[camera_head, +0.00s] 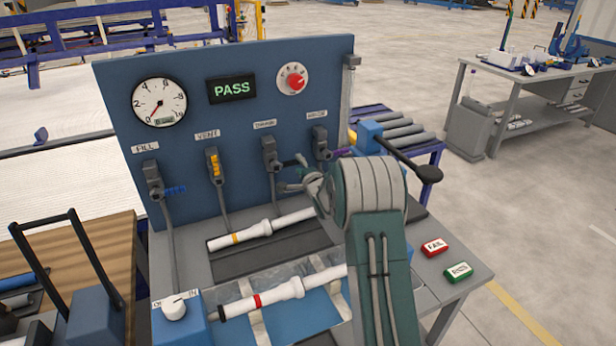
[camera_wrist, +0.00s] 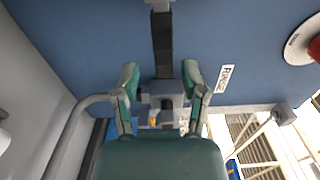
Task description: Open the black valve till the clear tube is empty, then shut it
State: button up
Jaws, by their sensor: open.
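The black valve (camera_head: 269,152) is the third along the blue panel. Its black lever (camera_wrist: 162,45) lies crosswise and runs toward my gripper in the wrist view. My gripper (camera_head: 290,173) is just right of this valve in the head view. In the wrist view my gripper (camera_wrist: 160,85) has its two fingers apart, on either side of the lever's line, with nothing clearly held between them. Contact with the lever cannot be told. The clear tube (camera_head: 347,88) stands at the panel's right edge; its level is too small to read.
Valves with blue (camera_head: 175,190), yellow (camera_head: 214,167) and purple (camera_head: 340,153) handles flank the black one. A gauge (camera_head: 159,102), a PASS display (camera_head: 231,89) and a red knob (camera_head: 295,79) sit above. White pipes (camera_head: 240,238) lie below. FAIL (camera_head: 434,247) and PASS (camera_head: 458,271) buttons are at right.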

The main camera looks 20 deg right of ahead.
jog(key=s, duration=1)
jog(key=shift+s, duration=0.1)
jog(key=s+a+r+n+g+h, duration=0.2)
jog(key=s+a+r+n+g, duration=0.5)
jog(key=s+r, duration=0.45)
jog(key=s+a+n+g+y, duration=0.1)
jog(key=s+a+n, duration=0.4)
jog(key=s, duration=0.8)
jog(key=s+a+n+g+y, duration=0.1)
jog(key=s+a+n+g, duration=0.3)
jog(key=s, duration=0.9)
jog(key=shift+s+a+f+n, duration=0.35)
jog(key=shift+a+n, duration=0.1)
jog(key=shift+n, duration=0.65)
